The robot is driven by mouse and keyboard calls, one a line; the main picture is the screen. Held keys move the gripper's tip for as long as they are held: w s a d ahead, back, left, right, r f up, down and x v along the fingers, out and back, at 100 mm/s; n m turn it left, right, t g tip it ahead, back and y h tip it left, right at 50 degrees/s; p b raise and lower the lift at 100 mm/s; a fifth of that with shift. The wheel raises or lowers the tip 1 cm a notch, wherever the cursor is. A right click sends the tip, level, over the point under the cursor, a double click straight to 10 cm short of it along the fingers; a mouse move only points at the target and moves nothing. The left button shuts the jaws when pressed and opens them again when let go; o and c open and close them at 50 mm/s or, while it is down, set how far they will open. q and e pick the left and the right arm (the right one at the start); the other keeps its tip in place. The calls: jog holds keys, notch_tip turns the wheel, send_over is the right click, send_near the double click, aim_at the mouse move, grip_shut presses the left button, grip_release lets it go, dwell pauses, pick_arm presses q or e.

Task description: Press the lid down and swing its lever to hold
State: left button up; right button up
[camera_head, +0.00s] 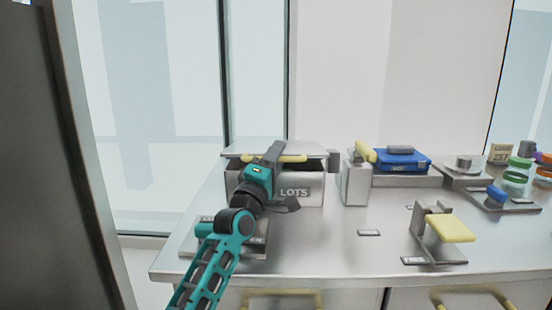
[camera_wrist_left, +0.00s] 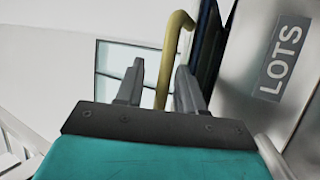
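A grey metal bin (camera_head: 305,188) labelled LOTS stands at the back left of the table, with a flat lid (camera_head: 308,148) over it. A yellow bar handle (camera_head: 290,158) runs along the lid's front edge. My left gripper (camera_head: 270,153) is at this handle and hides part of the bin front. In the left wrist view the open fingers (camera_wrist_left: 160,68) stand either side of the yellow bar (camera_wrist_left: 167,65), with a gap visible. The LOTS label (camera_wrist_left: 281,62) is at right there. A blue lidded case (camera_head: 402,162) has a yellow lever (camera_head: 365,151) at its left. My right gripper is out of view.
A grey block (camera_head: 357,185) stands between the bin and the case. A yellow pad on a metal stand (camera_head: 450,229) is at the front right. Jars (camera_head: 516,176) and small fixtures crowd the far right. The table (camera_head: 340,255) is mostly clear at front centre.

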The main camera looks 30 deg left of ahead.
pick_arm(q)
jog(key=v, duration=1.3)
jog(key=shift+p, duration=0.4)
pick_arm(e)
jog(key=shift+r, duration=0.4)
